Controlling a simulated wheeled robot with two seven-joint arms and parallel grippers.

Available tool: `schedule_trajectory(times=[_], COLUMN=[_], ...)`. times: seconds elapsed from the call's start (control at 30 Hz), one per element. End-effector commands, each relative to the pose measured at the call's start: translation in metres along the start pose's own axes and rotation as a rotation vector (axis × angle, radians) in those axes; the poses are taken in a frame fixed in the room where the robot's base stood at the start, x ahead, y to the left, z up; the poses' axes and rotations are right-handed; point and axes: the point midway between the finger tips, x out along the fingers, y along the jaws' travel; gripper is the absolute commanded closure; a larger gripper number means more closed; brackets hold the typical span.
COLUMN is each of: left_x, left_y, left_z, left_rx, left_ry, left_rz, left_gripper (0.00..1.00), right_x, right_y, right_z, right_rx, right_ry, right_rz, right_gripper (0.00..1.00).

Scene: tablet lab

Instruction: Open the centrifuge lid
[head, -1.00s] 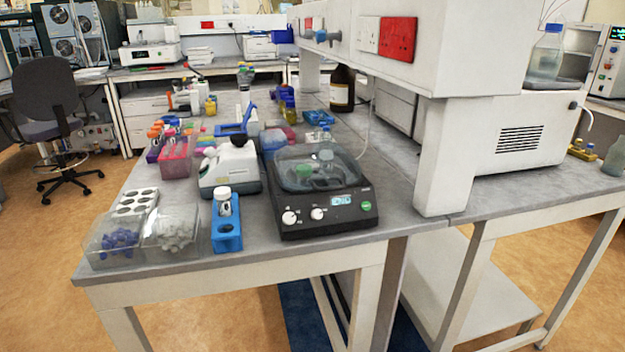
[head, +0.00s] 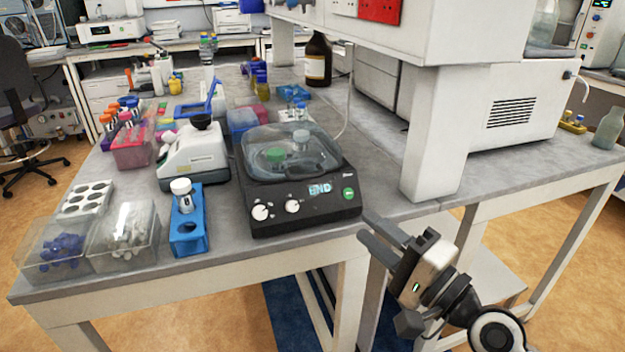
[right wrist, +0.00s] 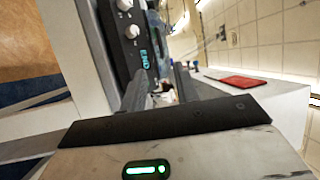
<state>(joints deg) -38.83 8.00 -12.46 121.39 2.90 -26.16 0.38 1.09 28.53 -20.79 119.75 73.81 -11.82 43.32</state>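The centrifuge (head: 300,210) is a dark box at the front of the bench, with white knobs, a lit display reading END and a green button. Its clear domed lid (head: 290,150) is down, with a green-capped and a white-capped item visible beneath it. My right gripper (head: 367,228) is just right of the centrifuge's front right corner, beyond the bench's front edge. Its two fingers are apart with nothing seen between them. The right wrist view shows the centrifuge's front panel (right wrist: 130,45) turned sideways beyond the fingers (right wrist: 160,88). My left gripper is not in view.
Left of the centrifuge stand a blue tube rack (head: 188,240), a white device with a black knob (head: 195,160) and clear boxes of caps (head: 125,235). A white shelf post (head: 437,135) rises to the right. Bench between post and centrifuge is clear.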

Motion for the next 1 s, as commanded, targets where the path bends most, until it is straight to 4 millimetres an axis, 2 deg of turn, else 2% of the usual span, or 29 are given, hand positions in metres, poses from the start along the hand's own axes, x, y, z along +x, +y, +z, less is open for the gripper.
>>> schedule_trajectory(times=[0.1,0.4,0.6,0.8,1.0], left_x=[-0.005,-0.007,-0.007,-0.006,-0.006], left_y=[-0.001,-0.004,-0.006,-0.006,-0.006], left_z=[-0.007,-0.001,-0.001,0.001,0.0], left_rx=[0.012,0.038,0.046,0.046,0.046], left_ry=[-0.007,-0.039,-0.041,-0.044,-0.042], left_rz=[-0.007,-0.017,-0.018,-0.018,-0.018], left_gripper=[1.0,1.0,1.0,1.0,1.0], right_x=[0.026,0.091,0.124,0.139,0.141], right_y=[-0.005,-0.003,0.0,0.0,0.0], right_z=[0.0,0.001,0.001,0.001,0.001], right_rx=[0.0,-0.003,-0.004,-0.004,-0.005], right_ry=[0.0,-0.002,-0.002,-0.001,-0.001], right_rz=[-0.004,0.0,0.001,0.003,0.002], right_gripper=[0.69,0.69,0.69,0.69,0.69])
